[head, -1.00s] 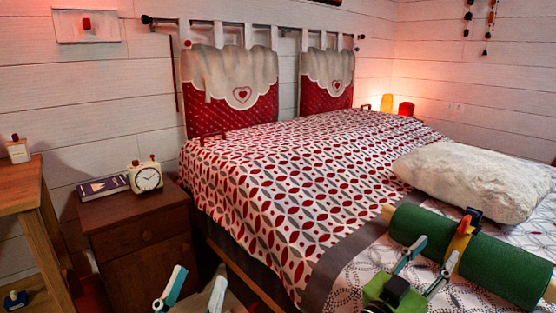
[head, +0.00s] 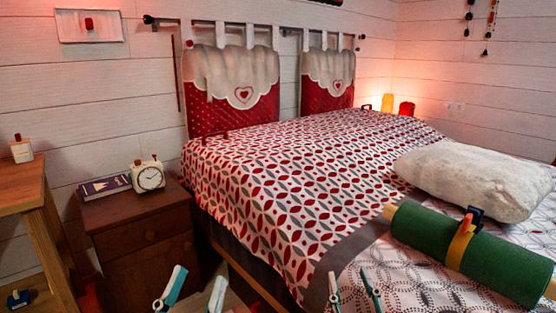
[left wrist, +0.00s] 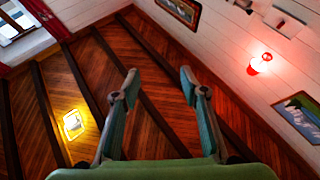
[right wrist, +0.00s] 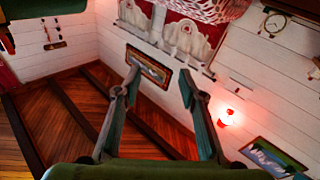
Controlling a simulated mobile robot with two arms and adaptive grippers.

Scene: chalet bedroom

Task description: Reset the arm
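My left gripper (head: 197,284) shows at the bottom of the head view, in front of the nightstand and beside the bed. Its two teal-and-grey fingers are spread with nothing between them, as the left wrist view (left wrist: 158,85) also shows. My right gripper (head: 354,287) shows at the bottom edge of the head view, over the near side of the bed, left of the green roll. Its fingers are spread and empty, also in the right wrist view (right wrist: 159,82). The rest of both arms is out of the head view.
The bed (head: 290,190) fills the middle and right. A green roll (head: 485,262) with a yellow strap and a white pillow (head: 475,180) lie on it. The nightstand (head: 140,235) holds an alarm clock (head: 149,178) and a book (head: 105,187). A wooden table (head: 30,192) stands at the left.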

